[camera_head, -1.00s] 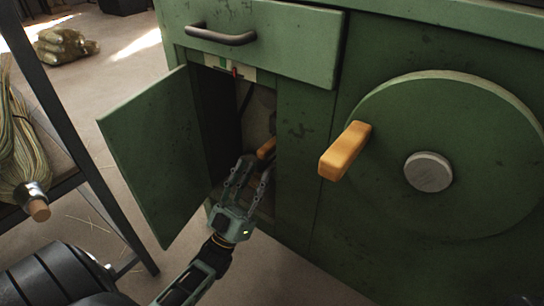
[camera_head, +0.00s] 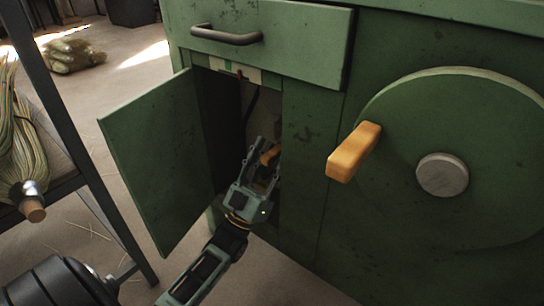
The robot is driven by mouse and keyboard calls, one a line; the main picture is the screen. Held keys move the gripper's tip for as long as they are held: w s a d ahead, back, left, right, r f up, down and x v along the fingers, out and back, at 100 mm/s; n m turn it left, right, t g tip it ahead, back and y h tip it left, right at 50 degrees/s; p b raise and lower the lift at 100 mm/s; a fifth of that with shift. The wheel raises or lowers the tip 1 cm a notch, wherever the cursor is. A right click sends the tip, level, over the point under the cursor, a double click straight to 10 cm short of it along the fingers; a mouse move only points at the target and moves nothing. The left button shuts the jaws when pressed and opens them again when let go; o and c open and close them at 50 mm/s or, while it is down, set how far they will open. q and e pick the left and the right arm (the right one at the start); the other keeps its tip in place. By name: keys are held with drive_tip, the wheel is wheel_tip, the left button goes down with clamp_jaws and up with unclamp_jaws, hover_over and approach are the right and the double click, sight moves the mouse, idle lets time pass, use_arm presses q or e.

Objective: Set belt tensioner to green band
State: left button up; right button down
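The open cabinet bay (camera_head: 230,130) of the green machine holds an orange handle (camera_head: 269,156), the only orange part inside. Above the bay is a pale gauge strip (camera_head: 250,75) with a small green band (camera_head: 229,66) and a red pointer (camera_head: 240,74). The pointer is to the right of the green band. My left gripper (camera_head: 268,150) reaches into the bay, its fingers spread on both sides of the orange handle. It looks open; contact cannot be made out. The handle is partly hidden by the fingers. My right gripper is not in view.
The green door (camera_head: 155,160) stands open left of my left arm. The bay's right edge is close to the gripper. A large wheel (camera_head: 455,120) with an orange crank grip (camera_head: 354,152) is at right. A rack (camera_head: 85,190) with a broom head (camera_head: 22,160) stands at left.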

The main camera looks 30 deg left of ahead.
use_arm(q)
drive_tip(key=shift+c, duration=0.7)
clamp_jaws()
drive_tip(key=a, duration=0.3)
drive_tip(key=shift+w+a, duration=0.15)
drive_tip(key=shift+a, duration=0.1)
drive_tip(key=shift+o, duration=0.7)
unclamp_jaws()
